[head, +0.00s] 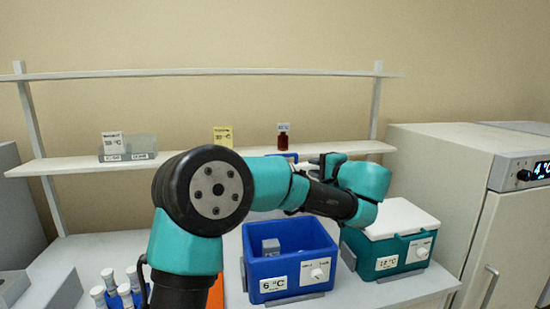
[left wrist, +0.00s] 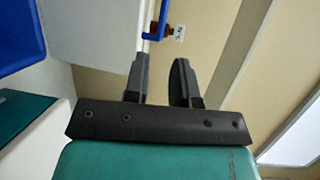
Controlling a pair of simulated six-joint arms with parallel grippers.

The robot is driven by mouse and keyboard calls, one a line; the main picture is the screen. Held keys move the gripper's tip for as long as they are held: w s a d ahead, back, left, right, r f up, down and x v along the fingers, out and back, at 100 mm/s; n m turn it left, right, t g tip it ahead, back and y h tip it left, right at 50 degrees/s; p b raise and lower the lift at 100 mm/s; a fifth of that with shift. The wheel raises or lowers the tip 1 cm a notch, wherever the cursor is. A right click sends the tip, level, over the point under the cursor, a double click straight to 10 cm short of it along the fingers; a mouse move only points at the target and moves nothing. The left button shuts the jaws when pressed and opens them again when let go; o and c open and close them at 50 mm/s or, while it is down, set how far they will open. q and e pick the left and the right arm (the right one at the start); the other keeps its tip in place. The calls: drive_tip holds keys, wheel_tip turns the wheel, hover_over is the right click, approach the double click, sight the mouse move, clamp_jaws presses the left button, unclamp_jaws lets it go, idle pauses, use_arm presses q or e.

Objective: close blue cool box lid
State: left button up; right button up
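The blue cool box (head: 262,275) stands open on the bench in the head view, with a "6 °C" label on its front and a grey block (head: 270,247) inside. A small blue edge (head: 291,156) shows above my left arm behind the box; it may be the raised lid, mostly hidden by the arm. Blue box surface also shows at the upper left of the left wrist view (left wrist: 18,35). My left gripper (head: 322,161) is above and behind the box's right side. Its fingers are apart with nothing between them in the left wrist view (left wrist: 158,80). My right gripper is out of view.
A teal cool box (head: 388,256) with a white lid (head: 402,216) on it stands close at the right. A shelf (head: 80,163) behind holds a red-brown bottle (head: 283,140). A white cabinet (head: 440,180) stands far right.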

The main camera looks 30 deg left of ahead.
use_arm(q)
drive_tip(key=shift+r, duration=0.2)
drive_tip(key=x, duration=1.7)
drive_tip(key=shift+a+r, duration=0.15)
drive_tip(key=shift+a, duration=0.1)
clamp_jaws()
